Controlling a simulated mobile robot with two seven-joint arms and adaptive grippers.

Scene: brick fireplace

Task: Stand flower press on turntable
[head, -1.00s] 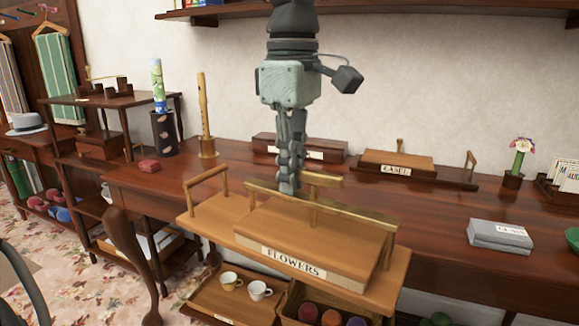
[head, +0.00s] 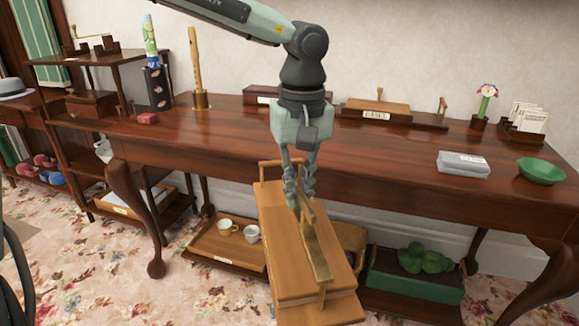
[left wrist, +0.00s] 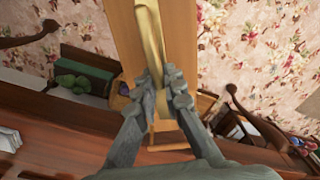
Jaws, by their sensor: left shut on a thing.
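The flower press (head: 285,250) is a pale wooden board and block with a brass-coloured rail along its top and a wooden handle at its far end. My left gripper (head: 302,198) is shut on the rail and holds the press in front of the table, over the floor. The press points lengthwise towards me, and its label is not visible. In the left wrist view, both fingers (left wrist: 160,88) close on the rail, with the press board (left wrist: 180,45) below it. I cannot make out a turntable. My right gripper is not in view.
The dark table (head: 385,153) has a clear middle front. On it stand a flute (head: 195,65), a grey box (head: 463,165), a green bowl (head: 541,171) and a flower pot (head: 479,122). A low tray with cups (head: 215,258) and a green box (head: 410,285) sit underneath.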

